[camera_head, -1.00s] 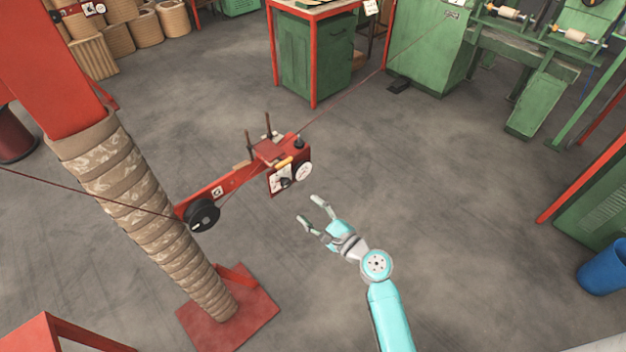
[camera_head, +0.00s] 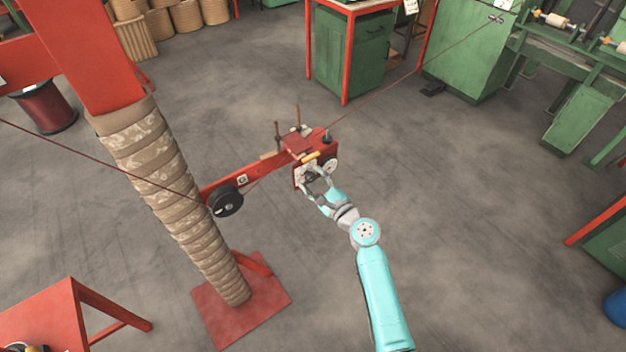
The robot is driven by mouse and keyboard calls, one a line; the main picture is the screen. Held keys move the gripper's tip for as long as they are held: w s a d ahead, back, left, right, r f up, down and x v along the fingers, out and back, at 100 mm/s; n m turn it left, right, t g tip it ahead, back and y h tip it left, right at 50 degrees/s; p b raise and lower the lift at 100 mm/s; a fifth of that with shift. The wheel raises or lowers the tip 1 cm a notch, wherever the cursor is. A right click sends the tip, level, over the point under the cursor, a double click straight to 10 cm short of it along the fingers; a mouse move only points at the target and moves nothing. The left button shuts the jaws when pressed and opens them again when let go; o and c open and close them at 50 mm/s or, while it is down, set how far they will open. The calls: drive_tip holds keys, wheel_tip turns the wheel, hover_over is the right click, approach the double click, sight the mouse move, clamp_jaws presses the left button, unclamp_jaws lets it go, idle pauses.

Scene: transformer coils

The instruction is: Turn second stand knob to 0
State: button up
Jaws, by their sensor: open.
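The red stand (camera_head: 248,177) is a post with a base plate and a red arm reaching right, ending in a red box with a control panel (camera_head: 298,179). The panel has a pale dial face with a dark knob (camera_head: 311,177) and a round white gauge (camera_head: 331,165) at its right. My gripper (camera_head: 314,178) is open in front of the panel, its fingers around or just before the dark knob. Whether they touch it I cannot tell. The fingers partly hide the dial, and the knob's setting is too small to read.
A wire runs from a black pulley (camera_head: 225,201) over the stand to green machinery (camera_head: 470,60). A wrapped column (camera_head: 165,180) stands at the left. A red table (camera_head: 45,318) is at bottom left and a green cabinet (camera_head: 352,55) behind.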

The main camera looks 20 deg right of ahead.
drive_tip(key=shift+c, duration=0.2)
clamp_jaws()
drive_tip(key=shift+n, duration=0.3)
drive_tip(key=n, duration=0.4)
drive_tip(key=shift+f, duration=0.1)
drive_tip(key=n, duration=0.5)
drive_tip(key=shift+n, duration=0.3)
idle(0.4)
drive_tip(key=shift+o, duration=0.2)
unclamp_jaws()
